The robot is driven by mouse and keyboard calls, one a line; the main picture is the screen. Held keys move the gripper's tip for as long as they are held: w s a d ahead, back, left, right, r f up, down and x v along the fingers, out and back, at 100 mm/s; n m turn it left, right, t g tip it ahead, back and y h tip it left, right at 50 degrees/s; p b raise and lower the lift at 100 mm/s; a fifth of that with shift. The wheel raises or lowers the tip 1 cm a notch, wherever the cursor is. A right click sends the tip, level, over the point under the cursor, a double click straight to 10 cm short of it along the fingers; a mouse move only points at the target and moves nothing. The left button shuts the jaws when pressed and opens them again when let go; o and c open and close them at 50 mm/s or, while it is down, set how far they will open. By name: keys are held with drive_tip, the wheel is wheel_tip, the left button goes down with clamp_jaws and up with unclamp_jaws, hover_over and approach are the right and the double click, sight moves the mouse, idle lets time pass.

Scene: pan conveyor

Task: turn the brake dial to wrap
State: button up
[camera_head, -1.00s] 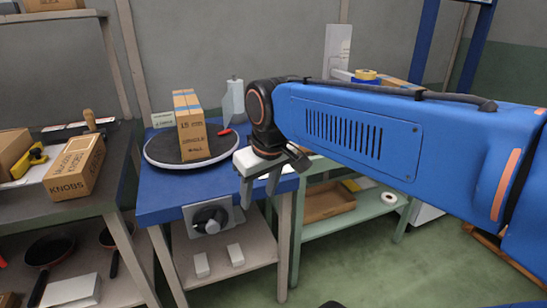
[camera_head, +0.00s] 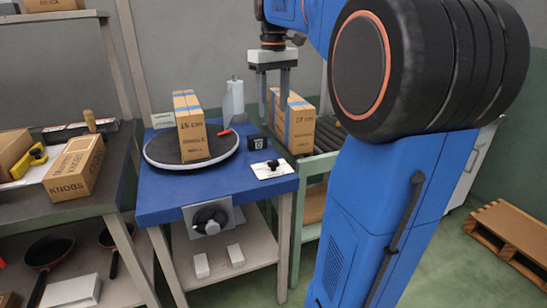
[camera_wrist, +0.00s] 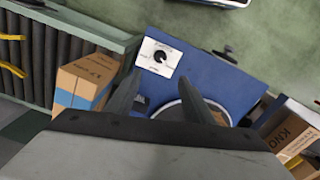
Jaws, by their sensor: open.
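A white plate with a small black dial (camera_head: 272,168) lies on the right part of the blue table (camera_head: 165,204). The dial also shows in the wrist view (camera_wrist: 158,57), with labels around it too small to read. A larger black knob (camera_head: 210,218) sits on a grey plate on the table's front side. I cannot tell by a readable label which one is the brake dial. My gripper (camera_head: 273,114) is open and empty, pointing down, above and behind the white plate. Its fingers also show in the wrist view (camera_wrist: 160,80).
A carton (camera_head: 193,135) stands on a round black turntable (camera_head: 160,158). Another carton (camera_head: 300,128) stands on the roller conveyor (camera_head: 333,146) near my gripper. A small black device (camera_head: 258,142) and a red-handled tool (camera_head: 225,132) are on the table. A shelf with boxes is at left.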

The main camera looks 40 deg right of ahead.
sight(274, 161)
wheel_tip(274, 161, down, 17)
drive_tip(key=shift+f, duration=0.1)
idle(0.6)
drive_tip(key=c, duration=1)
